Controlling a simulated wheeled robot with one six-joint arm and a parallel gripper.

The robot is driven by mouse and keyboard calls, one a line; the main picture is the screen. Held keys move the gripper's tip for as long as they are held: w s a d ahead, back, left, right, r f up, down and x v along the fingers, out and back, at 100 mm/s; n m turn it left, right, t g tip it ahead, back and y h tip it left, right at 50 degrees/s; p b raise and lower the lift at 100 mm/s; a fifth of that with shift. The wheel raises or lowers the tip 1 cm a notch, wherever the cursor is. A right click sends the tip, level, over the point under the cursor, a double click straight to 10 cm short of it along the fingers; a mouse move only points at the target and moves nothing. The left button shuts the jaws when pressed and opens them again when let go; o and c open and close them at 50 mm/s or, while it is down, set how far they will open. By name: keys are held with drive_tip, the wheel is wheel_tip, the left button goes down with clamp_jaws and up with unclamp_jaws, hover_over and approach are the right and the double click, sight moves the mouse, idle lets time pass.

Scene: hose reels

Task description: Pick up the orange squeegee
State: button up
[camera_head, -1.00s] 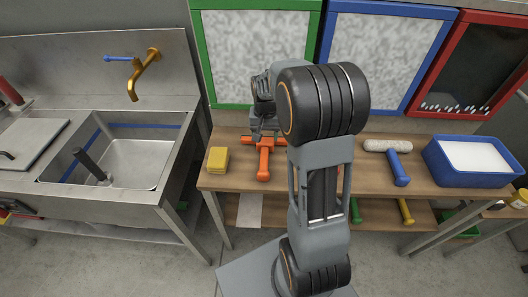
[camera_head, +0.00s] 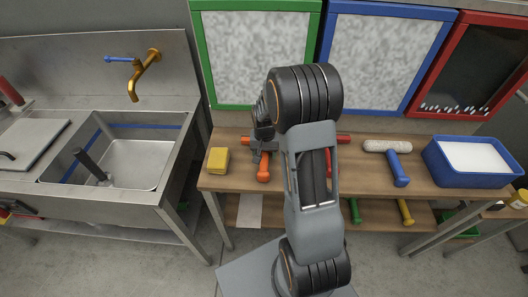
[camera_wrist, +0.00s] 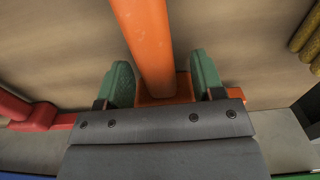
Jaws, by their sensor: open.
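The orange squeegee (camera_head: 263,170) lies on the wooden bench top, its handle toward the front edge. My arm covers much of its head in the head view. My gripper (camera_head: 262,152) is at the squeegee, low over the bench. In the wrist view, the orange handle (camera_wrist: 150,45) runs between the two green finger pads of my open gripper (camera_wrist: 164,78). A small gap shows on each side of it. Part of the orange head shows behind the grey gripper body.
A yellow sponge (camera_head: 218,160) lies to the left. A red squeegee (camera_head: 343,139), partly behind my arm, lies to the right. Further right are a blue-handled roller (camera_head: 398,168) and a blue tub (camera_head: 436,172). A sink stands left; framed panels are on the wall behind.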

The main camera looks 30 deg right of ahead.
drive_tip(key=c, duration=1)
drive_tip(key=shift+r, duration=0.15)
drive_tip(key=shift+r, duration=0.55)
drive_tip(key=s+r, duration=0.1)
drive_tip(key=r, duration=0.1)
drive_tip(key=s+r, duration=0.2)
drive_tip(key=r, duration=0.1)
drive_tip(key=s+a+r, duration=0.1)
drive_tip(key=r, duration=0.1)
drive_tip(key=shift+s+r, duration=0.35)
drive_tip(key=s+a+r, duration=0.2)
drive_tip(key=s+r, duration=0.2)
drive_tip(key=s, duration=0.5)
drive_tip(key=shift+b, duration=0.3)
drive_tip(key=shift+a, duration=0.1)
